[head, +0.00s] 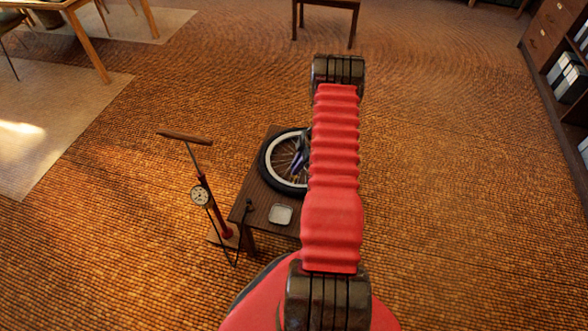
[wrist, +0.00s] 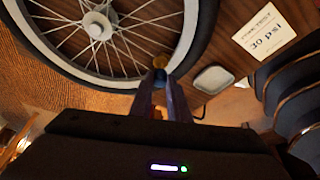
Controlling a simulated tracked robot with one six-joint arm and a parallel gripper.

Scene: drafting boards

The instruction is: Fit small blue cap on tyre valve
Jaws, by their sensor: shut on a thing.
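The bicycle wheel (head: 268,174) lies on a small dark table. Its white rim and black tyre (wrist: 200,45) fill the top of the wrist view. A brass-coloured tip, seemingly the valve (wrist: 160,60), shows at the rim's inner side. My gripper (wrist: 160,84) is shut on the small blue cap (wrist: 160,75), pointing at the valve. The cap appears right in front of the brass tip; I cannot tell whether they touch. In the head view my red arm covers the wheel's right part, and the cap cannot be made out.
A shallow metal tray (head: 281,214) sits on the table (head: 255,207) beside the wheel. A card reading "30 psi" (wrist: 265,32) lies near it in the wrist view. A floor pump with gauge (head: 201,195) stands left of the table. Open floor lies around.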

